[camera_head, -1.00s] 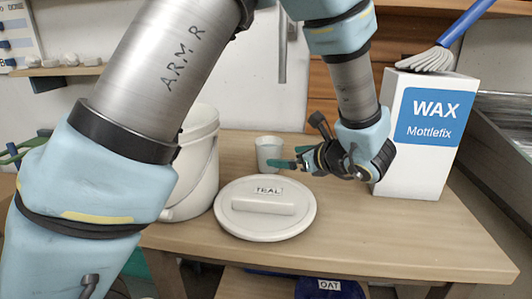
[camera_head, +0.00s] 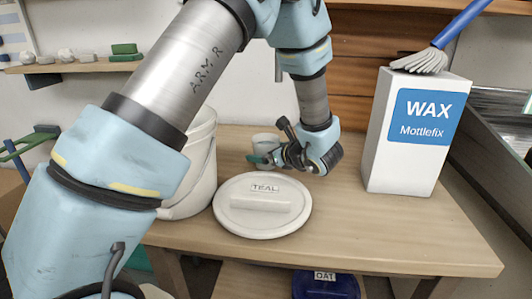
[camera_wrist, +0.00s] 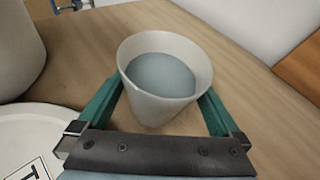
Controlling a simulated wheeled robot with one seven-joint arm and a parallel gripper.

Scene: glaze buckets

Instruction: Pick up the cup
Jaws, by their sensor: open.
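The cup (camera_wrist: 165,85) is small and white, stands upright on the table and holds grey-blue liquid. In the head view the cup (camera_head: 265,142) is at the back of the table, behind the lid, partly hidden by my gripper. My gripper (camera_head: 262,160) reaches it from the right, low over the table. In the wrist view the green fingers of my gripper (camera_wrist: 160,105) are open, one on each side of the cup. I cannot tell whether either finger touches it.
A white lid marked TEAL (camera_head: 262,205) lies in front of the cup. A white bucket (camera_head: 195,175) stands to the left, partly behind my arm. A tall WAX box (camera_head: 410,150) with a blue-handled brush (camera_head: 425,60) on top stands to the right. The front right of the table (camera_head: 400,235) is bare.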

